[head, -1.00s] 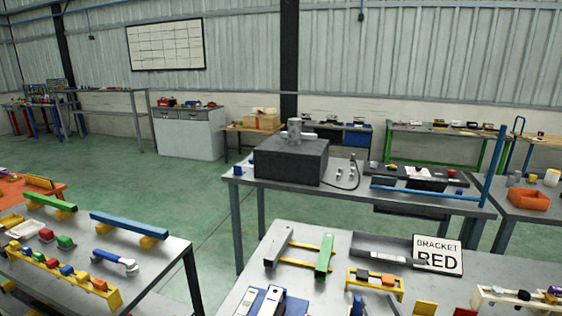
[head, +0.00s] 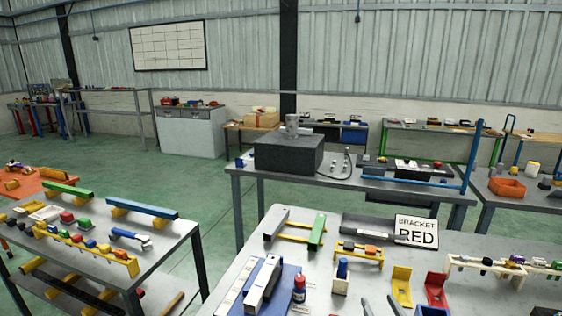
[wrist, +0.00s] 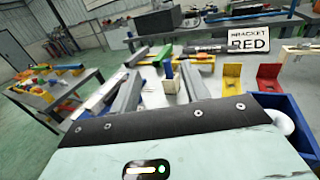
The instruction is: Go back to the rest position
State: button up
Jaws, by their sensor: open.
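My gripper (head: 381,304) shows at the bottom edge of the head view as two grey fingertips with a gap between them. In the wrist view, the two grey fingers of my gripper (wrist: 162,92) stand apart, over the near workbench. Nothing is held between them; a small stand with a blue part (wrist: 168,70) shows beyond the gap. The near grey workbench (head: 335,225) lies in front of me. How far the fingertips are above its top I cannot tell.
The bench carries a blue base with grey rails (head: 262,283), a red bottle (head: 299,288), a yellow bracket (head: 401,286), a red bracket (head: 436,289) and a "BRACKET RED" sign (head: 416,231). Another bench (head: 165,252) stands left; green floor (head: 205,215) between is clear.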

jog(key=s+f+m+g+h+b, duration=0.5)
jog(key=f+m+g, duration=0.55)
jog(key=m, duration=0.55)
jog(key=s+a+f+m+g+y, duration=0.2)
jog(key=s+a+m+y, duration=0.1)
jog(key=s+a+m, duration=0.15)
jog(key=s+a+r+m+g+y+b, duration=0.3)
jog(key=s+a+r+m+g, duration=0.15)
jog(key=s+a+r, duration=0.2)
jog(key=s+d+r+m+g+h+b, duration=0.1)
jog(key=s+d+r+m+b, duration=0.2)
jog(key=s+r, duration=0.3)
notch_tip(320, 180, up, 5)
jog(key=shift+s+d+f+m+h, duration=0.2)
jog(key=shift+s+d+m+h, duration=0.15)
jog(key=shift+d+m, duration=0.15)
jog(key=shift+a, duration=0.1)
